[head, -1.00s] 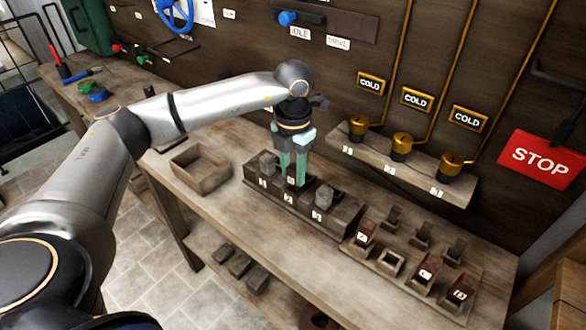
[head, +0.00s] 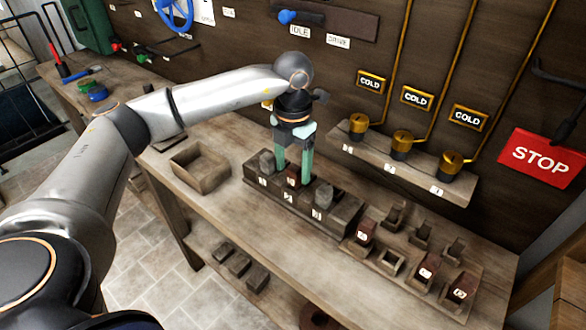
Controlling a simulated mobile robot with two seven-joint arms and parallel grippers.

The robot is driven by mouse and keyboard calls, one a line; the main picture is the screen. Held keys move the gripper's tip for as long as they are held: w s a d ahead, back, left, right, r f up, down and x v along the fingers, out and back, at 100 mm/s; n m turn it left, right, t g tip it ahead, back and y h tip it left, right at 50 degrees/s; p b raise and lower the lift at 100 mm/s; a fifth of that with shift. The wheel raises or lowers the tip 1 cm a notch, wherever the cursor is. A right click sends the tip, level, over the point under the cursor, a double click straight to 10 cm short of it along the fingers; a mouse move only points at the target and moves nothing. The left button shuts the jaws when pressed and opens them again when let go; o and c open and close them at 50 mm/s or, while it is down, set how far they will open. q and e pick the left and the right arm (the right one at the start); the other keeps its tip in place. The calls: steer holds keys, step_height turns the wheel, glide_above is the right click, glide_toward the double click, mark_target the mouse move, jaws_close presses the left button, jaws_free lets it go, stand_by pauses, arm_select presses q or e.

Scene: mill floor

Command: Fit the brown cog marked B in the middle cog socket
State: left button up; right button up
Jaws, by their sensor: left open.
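My left gripper (head: 293,177) is open above the middle socket of the dark socket block (head: 345,216). Its green fingers stand apart on either side of a brown cog (head: 293,178), which sits in the middle socket between two grey cogs. I cannot read its letter or tell from here whether it is fully down. A grey cog (head: 267,163) is in the left socket and another grey cog (head: 324,194) is in the right one. My right gripper is not in view.
To the right, a wooden rack (head: 408,274) holds other lettered brown cogs, with an empty front pocket (head: 390,262). An open wooden box (head: 200,170) stands left. A shelf with brass fittings (head: 440,187) is behind. Dark blocks (head: 240,265) lie below.

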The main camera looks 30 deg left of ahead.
arm_select(q)
step_height(320, 180, up, 11)
steer(key=shift+r, duration=0.15)
